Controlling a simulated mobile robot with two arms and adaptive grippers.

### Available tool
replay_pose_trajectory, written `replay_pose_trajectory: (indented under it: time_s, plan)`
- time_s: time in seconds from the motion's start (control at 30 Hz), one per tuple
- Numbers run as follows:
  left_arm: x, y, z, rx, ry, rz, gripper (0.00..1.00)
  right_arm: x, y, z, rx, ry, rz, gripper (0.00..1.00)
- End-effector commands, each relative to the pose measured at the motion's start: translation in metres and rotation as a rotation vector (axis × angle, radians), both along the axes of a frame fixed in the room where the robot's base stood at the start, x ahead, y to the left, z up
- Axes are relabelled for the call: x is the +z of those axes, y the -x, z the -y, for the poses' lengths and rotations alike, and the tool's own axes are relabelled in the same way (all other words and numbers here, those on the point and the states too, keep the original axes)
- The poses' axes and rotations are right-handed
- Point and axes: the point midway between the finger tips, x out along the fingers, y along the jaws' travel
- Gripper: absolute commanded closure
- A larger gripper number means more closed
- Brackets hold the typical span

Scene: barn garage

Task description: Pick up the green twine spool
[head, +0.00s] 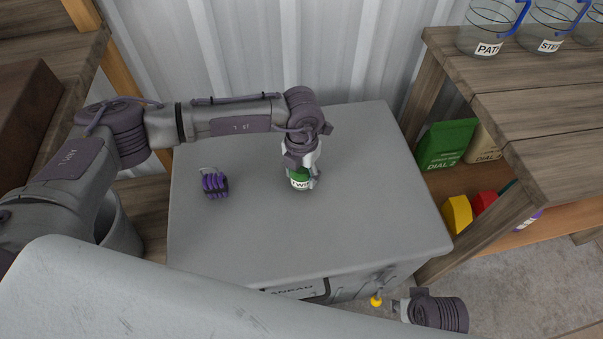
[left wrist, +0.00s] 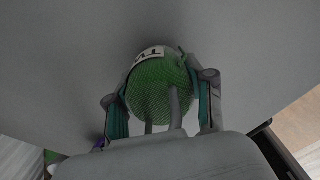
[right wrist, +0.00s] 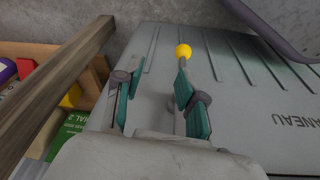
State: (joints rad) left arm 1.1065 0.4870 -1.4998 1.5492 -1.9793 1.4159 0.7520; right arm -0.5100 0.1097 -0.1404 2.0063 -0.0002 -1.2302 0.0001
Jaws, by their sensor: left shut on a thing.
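The green twine spool (head: 299,172) is at the middle of the grey cabinet top, with a white label on its side. My left gripper (head: 302,180) reaches down over it and is shut on it, hiding part of it. In the left wrist view the green mesh-like spool (left wrist: 158,97) sits between the two teal-padded fingers (left wrist: 163,102). I cannot tell whether it rests on the top or hangs just above. My right gripper (right wrist: 160,98) is open and empty, its fingers apart, low by the cabinet's front.
A small purple-and-black item (head: 214,184) lies left of the spool on the grey cabinet top (head: 370,200). A yellow knob (right wrist: 183,50) on the cabinet front is just beyond my right fingers. A wooden shelf (head: 545,105) with glass jugs (head: 490,28) stands at right.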

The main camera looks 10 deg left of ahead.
Motion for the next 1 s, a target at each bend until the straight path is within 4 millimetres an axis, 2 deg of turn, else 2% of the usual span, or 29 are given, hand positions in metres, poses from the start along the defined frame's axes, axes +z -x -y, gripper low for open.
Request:
replay_pose_trajectory:
  time_s: [0.07, 0.2, 0.6, 0.8, 1.0]
  plan:
    - [0.010, -0.001, 0.000, 0.000, 0.001, 0.002, 0.83, -0.001, 0.000, 0.000, 0.000, 0.000, 0.001, 0.60]
    - [0.036, -0.001, 0.000, 0.001, 0.001, 0.004, 0.83, -0.019, 0.001, 0.000, 0.002, 0.001, -0.012, 0.60]
    - [0.083, -0.026, 0.078, -0.001, 0.001, 0.002, 0.83, -0.022, 0.002, 0.000, 0.002, 0.001, -0.012, 0.60]
    - [0.098, -0.034, 0.101, 0.000, -0.001, 0.001, 0.83, -0.021, 0.002, 0.000, 0.002, 0.001, -0.013, 0.60]
    - [0.103, -0.037, 0.110, 0.001, 0.000, 0.000, 0.83, -0.021, 0.002, 0.000, 0.002, 0.001, -0.014, 0.60]
